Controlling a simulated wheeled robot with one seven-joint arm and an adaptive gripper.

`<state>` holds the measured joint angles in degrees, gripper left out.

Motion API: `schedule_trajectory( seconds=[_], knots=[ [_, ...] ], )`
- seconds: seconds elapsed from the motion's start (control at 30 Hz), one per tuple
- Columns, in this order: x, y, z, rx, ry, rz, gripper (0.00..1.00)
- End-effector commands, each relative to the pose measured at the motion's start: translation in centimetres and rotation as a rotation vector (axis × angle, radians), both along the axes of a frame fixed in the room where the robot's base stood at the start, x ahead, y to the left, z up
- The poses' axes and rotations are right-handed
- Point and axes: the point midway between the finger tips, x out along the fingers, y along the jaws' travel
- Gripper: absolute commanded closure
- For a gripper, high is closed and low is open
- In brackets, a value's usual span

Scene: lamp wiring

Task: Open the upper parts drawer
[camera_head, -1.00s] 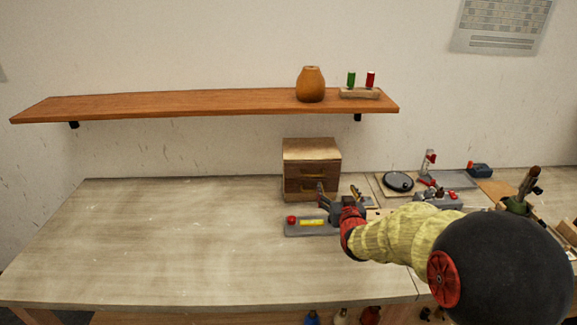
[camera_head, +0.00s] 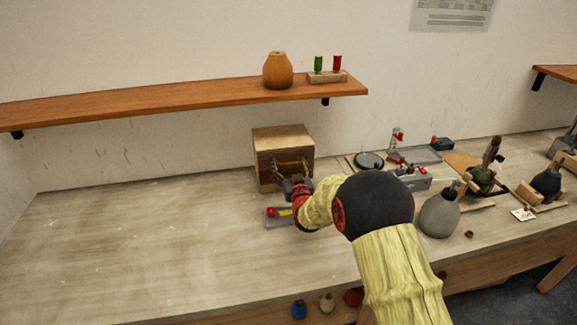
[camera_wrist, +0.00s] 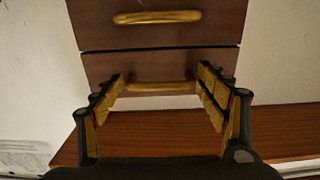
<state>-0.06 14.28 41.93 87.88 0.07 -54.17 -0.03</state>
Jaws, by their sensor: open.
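The small wooden parts cabinet (camera_head: 283,137) stands at the back of the bench with two drawers, which look closed. In the wrist view, which is upside down, the upper drawer front (camera_wrist: 215,62) is the one nearer the shelf. Its brass bar handle (camera_wrist: 160,87) lies between my open fingers, one finger beyond each end; I cannot tell whether they touch it. The lower drawer's brass handle (camera_wrist: 158,17) is clear of the fingers. My gripper (camera_head: 291,168) is in front of the cabinet and hides part of its front in the head view.
A wall shelf (camera_head: 180,98) hangs above, carrying an orange vase (camera_head: 278,71) and a spool rack (camera_head: 327,77). Tools and a grey bottle (camera_head: 439,214) crowd the right. The bench's left is clear.

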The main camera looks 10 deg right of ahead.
Motion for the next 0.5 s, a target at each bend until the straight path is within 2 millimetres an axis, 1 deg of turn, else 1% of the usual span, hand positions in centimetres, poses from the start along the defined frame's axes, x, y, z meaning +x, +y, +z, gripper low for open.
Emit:
schedule_trajectory(
  seconds=[0.1,0.3,0.5],
  knots=[
    [0.30,0.00,-0.07,0.000,0.002,0.000,0.27],
    [0.30,0.00,-0.02,0.000,0.001,0.000,0.27],
    [0.29,0.00,-0.02,0.000,0.001,0.000,0.38]
  ],
)
